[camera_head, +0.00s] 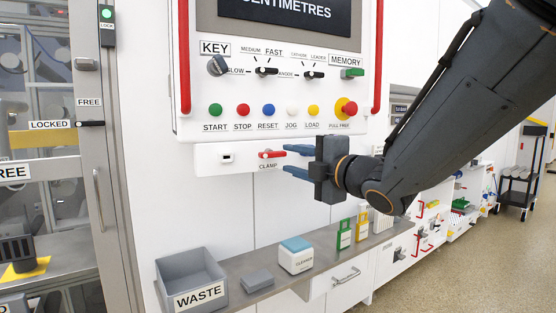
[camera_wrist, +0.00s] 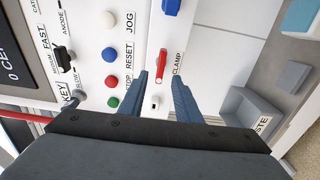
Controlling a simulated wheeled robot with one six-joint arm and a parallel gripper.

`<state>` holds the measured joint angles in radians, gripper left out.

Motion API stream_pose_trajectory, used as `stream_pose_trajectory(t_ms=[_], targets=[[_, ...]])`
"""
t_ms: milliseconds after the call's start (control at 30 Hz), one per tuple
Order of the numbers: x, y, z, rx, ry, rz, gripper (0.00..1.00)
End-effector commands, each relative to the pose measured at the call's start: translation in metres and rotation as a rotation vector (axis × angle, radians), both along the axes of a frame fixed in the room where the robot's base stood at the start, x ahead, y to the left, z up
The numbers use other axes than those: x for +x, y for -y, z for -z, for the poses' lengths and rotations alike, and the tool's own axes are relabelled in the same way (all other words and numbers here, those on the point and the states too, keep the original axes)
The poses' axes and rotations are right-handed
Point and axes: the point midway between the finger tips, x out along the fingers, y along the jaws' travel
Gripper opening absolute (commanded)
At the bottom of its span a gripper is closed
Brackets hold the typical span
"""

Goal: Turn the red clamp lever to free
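The red clamp lever (camera_head: 272,154) sits on the white strip under the control panel, above the CLAMP label. It lies about level in the head view. In the wrist view the lever (camera_wrist: 161,64) points along the strip, beside the CLAMP label. My gripper (camera_head: 285,158) is open, its blue fingers one above the other, just right of the lever in the head view. In the wrist view my gripper (camera_wrist: 160,78) has its fingertips either side of the lever's line, with the lever seen between and beyond them. I see no contact.
Below, a shelf holds the grey WASTE bin (camera_head: 190,280), a grey block (camera_head: 258,281) and a white-and-blue cleaner box (camera_head: 296,256). A blue part (camera_wrist: 171,6) lies beyond the lever.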

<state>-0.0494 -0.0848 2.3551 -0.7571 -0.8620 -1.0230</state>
Motion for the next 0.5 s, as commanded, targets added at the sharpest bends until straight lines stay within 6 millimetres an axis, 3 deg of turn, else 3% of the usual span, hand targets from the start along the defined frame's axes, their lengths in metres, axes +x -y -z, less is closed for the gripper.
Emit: stream_pose_trajectory(t_ms=[300,500], targets=[[0.039,-0.026,0.001,0.001,-0.006,0.001,0.3],[0.055,-0.036,0.001,0.002,-0.006,0.003,0.3]])
